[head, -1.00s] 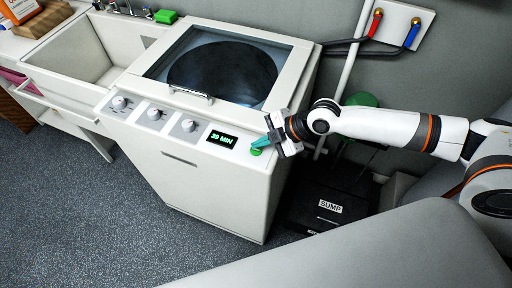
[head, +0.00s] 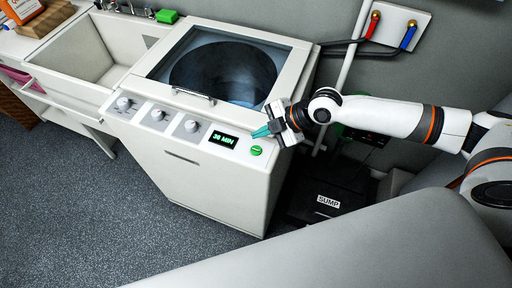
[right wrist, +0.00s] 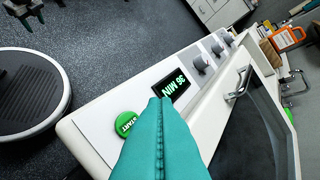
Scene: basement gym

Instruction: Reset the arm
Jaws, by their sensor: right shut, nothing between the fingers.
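My right gripper (head: 262,131) is shut and empty, its teal fingers together. It hovers at the right front corner of the white top-loading washer (head: 190,170), near the round green button (head: 256,151) and apart from it. In the right wrist view, the shut teal fingertips (right wrist: 163,104) show in front of the washer's panel, with the green START button (right wrist: 125,124) to their left.
The washer's glass lid (head: 222,72) is down. A sink (head: 75,58) and a green sponge (head: 166,16) are at the left. A black SUMP cover (head: 325,205) lies right of the washer. Red and blue taps are on the wall. The floor in front is clear.

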